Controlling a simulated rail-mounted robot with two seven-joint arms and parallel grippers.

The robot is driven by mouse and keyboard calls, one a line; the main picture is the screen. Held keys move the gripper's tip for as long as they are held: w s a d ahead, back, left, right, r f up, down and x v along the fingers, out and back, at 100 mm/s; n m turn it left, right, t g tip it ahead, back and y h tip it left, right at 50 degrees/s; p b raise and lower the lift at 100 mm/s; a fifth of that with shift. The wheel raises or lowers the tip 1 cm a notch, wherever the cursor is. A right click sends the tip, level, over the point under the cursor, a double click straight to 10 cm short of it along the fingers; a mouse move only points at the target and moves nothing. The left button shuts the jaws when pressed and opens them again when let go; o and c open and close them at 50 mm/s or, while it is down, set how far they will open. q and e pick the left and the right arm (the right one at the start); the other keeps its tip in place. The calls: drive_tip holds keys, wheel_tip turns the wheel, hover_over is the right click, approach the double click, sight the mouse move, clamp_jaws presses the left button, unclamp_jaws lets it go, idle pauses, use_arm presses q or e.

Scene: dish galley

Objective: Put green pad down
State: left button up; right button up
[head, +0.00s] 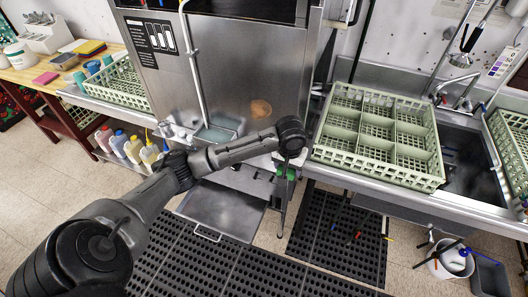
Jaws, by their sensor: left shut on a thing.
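My left arm reaches across from the lower left, and its wrist hangs in front of the gap between the steel dish machine and the sink counter. My left gripper (284,182) points down there and is shut on the green pad (287,173). Only a small bit of green shows; the rest of the pad is hidden by the gripper. The pad is in the air, apart from the counter as far as I can tell. My right gripper is not in view.
A pale green divided rack (378,130) stands on the steel counter beside the sink (468,158). The dish machine (240,70) fills the middle. A wooden table (38,72) at the left holds a pink pad (46,78). Black mats (335,238) and a white bucket (447,262) are on the floor.

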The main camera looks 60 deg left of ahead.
use_arm(q)
drive_tip(key=a, duration=0.4)
drive_tip(key=p, duration=0.1)
hover_over(260, 160)
drive_tip(key=shift+n, duration=0.4)
drive_tip(key=f, duration=0.6)
drive_tip(key=shift+s+d+f, duration=0.1)
drive_tip(key=shift+s+d, duration=0.1)
drive_tip(key=shift+f+p, duration=0.3)
drive_tip(key=shift+f, duration=1.7)
drive_tip(key=shift+f, duration=0.15)
